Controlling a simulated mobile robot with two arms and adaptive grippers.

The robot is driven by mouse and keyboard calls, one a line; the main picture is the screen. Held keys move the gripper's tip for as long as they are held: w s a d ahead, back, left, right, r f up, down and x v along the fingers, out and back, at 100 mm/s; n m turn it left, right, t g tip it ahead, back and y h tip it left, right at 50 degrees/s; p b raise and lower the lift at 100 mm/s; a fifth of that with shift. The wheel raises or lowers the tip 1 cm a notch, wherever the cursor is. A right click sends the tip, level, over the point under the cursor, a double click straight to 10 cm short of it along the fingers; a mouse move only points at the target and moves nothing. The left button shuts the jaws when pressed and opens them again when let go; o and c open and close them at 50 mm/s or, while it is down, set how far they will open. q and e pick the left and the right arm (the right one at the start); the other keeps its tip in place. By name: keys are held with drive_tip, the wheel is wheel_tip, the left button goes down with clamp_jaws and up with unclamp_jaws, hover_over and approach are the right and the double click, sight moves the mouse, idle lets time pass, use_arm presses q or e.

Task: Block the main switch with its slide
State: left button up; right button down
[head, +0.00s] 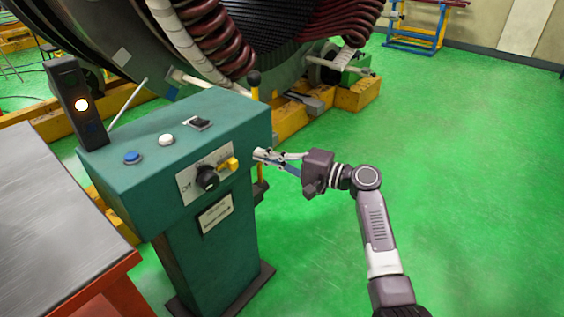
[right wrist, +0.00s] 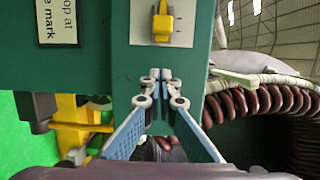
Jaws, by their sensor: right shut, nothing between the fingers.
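The main switch is a black rotary knob (head: 207,178) on a pale plate on the front of the teal console (head: 150,195). The yellow slide (head: 229,164) sits at the right end of that plate, beside the knob. The slide also shows in the right wrist view (right wrist: 162,22), at the top on the pale plate. My right gripper (head: 262,155) is shut and empty, just right of the slide by the console's right edge. In the right wrist view its fingertips (right wrist: 160,75) are together below the slide, apart from it. My left gripper is out of view.
A blue button (head: 132,158), a white button (head: 166,140) and a black switch (head: 198,124) sit on the console top. A signal lamp post (head: 75,100) stands at its left. A metal-topped table (head: 50,220) is at left. The green floor at right is free.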

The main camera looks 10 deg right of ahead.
sight(237, 166)
drive_tip(key=shift+w+a, duration=0.25)
drive_tip(key=shift+a, duration=0.55)
drive_tip(key=shift+s+a, duration=0.8)
drive_tip(key=shift+s, duration=0.05)
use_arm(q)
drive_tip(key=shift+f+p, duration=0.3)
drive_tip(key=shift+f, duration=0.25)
use_arm(e)
drive_tip(key=shift+s+a, duration=0.3)
drive_tip(key=shift+a, duration=0.1)
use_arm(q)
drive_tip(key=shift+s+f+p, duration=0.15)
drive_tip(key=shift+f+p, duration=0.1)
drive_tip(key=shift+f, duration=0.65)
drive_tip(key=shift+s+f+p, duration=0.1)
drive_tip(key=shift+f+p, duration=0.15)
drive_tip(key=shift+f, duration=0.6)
use_arm(e)
drive_tip(key=shift+s+a, duration=0.75)
drive_tip(key=shift+a, duration=0.1)
